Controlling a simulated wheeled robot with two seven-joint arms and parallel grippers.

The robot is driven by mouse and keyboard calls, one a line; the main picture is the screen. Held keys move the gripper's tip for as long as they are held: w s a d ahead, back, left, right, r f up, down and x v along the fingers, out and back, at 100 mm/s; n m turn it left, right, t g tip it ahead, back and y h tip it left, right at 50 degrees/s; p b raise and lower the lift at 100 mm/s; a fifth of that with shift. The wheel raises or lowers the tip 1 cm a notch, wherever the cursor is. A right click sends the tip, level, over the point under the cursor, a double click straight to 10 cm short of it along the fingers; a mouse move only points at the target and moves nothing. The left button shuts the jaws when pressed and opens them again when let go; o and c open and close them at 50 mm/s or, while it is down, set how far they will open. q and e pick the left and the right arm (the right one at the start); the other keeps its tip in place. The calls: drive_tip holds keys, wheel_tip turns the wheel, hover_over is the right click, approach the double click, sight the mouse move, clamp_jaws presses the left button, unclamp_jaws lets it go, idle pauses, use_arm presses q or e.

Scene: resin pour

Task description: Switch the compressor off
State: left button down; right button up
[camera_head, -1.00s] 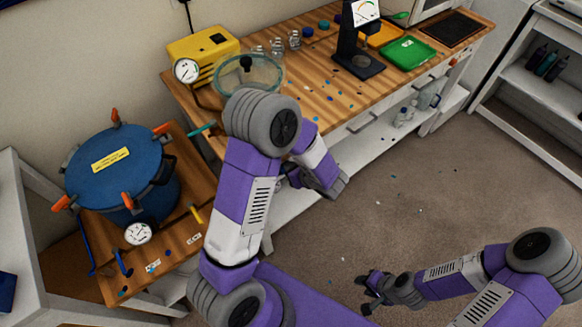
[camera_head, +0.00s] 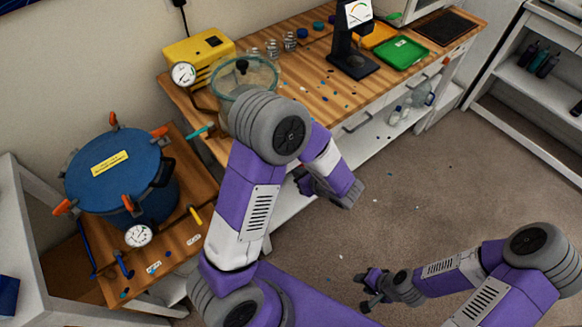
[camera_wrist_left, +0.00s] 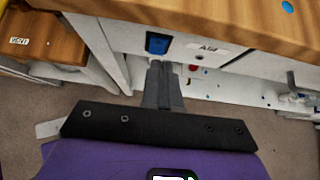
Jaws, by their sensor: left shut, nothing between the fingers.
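A blue switch (camera_wrist_left: 158,43) is set in the pale front of the workbench, beside a small label (camera_wrist_left: 209,47) that seems to read "AIR". My left gripper (camera_wrist_left: 163,84) is shut and empty, its fingertips just below the switch in the wrist view; I cannot tell whether they touch the bench front. In the head view my left gripper (camera_head: 304,181) is by the bench's front, partly hidden by my arm, and the switch is hidden. A yellow machine (camera_head: 199,55) with a gauge (camera_head: 183,75) stands on the bench. My right gripper (camera_head: 371,289) is open and empty above the floor.
A blue pressure pot (camera_head: 118,170) with orange clamps stands on a lower wooden stand at left. A clear-lidded vessel (camera_head: 262,75), cups, a black stand (camera_head: 352,62) and a green tray (camera_head: 402,53) are on the bench (camera_head: 325,88). The carpet right of my left arm is open.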

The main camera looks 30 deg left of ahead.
use_arm(q)
drive_tip(key=s+d+r+p, duration=0.1)
drive_tip(key=d+r, duration=0.3)
drive_tip(key=r, duration=0.2)
drive_tip(key=shift+s+d+r+p, duration=0.15)
drive_tip(key=shift+s+p, duration=0.15)
drive_tip(key=shift+s, duration=0.05)
drive_tip(key=s+d+f+n+g+h, duration=0.45)
drive_tip(key=s+f+n+h, duration=0.3)
drive_tip(key=f, duration=0.25)
drive_tip(key=s+d+f+n+g+h, duration=0.3)
drive_tip(key=s+d+f+n+h, duration=0.25)
drive_tip(key=s+f+n, duration=0.3)
drive_tip(key=w+a+f+n+t, duration=0.2)
drive_tip(key=w+f+n+t, duration=0.1)
drive_tip(key=n, duration=0.6)
drive_tip(key=shift+a+f+t+h, duration=0.3)
drive_tip(key=shift+f+t, duration=0.25)
drive_tip(key=shift+f, duration=0.35)
